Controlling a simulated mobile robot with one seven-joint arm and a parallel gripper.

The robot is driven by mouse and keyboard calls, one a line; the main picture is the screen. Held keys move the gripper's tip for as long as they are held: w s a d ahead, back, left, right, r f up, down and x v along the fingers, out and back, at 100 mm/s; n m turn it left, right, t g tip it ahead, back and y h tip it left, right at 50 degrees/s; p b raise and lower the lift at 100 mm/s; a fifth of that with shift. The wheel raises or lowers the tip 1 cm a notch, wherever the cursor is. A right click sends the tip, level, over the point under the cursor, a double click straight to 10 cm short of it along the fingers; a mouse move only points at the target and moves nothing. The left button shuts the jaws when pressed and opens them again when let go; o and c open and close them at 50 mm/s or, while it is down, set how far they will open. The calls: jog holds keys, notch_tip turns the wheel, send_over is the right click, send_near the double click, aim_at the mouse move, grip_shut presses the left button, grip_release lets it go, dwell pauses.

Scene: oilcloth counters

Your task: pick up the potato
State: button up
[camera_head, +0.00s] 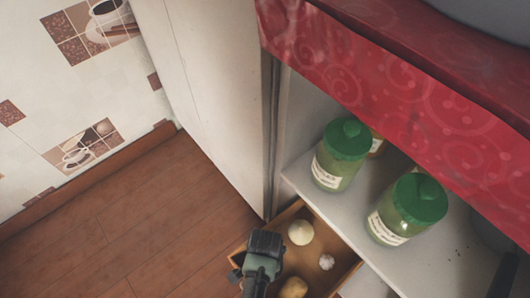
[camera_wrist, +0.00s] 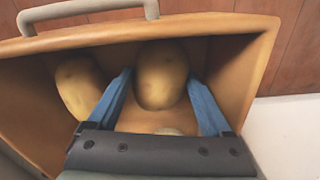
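Two brown potatoes show in the wrist view inside an open wooden drawer. One potato (camera_wrist: 162,72) lies between the blue fingers of my gripper (camera_wrist: 159,78); the other potato (camera_wrist: 78,88) lies to the left, outside the left finger. The fingers are spread on either side of the middle potato; I cannot tell whether they touch it. In the head view my gripper (camera_head: 263,246) is over the drawer (camera_head: 345,276), and a potato (camera_head: 294,288) shows beside it at the bottom edge. My gripper hides part of the drawer.
The drawer also holds a pale onion-like bulb (camera_head: 300,232) and a garlic bulb (camera_head: 326,262). Its front with a grey handle (camera_wrist: 90,10) is close to the fingertips. Two green-lidded jars (camera_head: 342,154) (camera_head: 407,208) stand on the shelf above. Wooden floor on the left is clear.

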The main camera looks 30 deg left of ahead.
jog(key=c, duration=1)
jog(key=shift+o, duration=0.2)
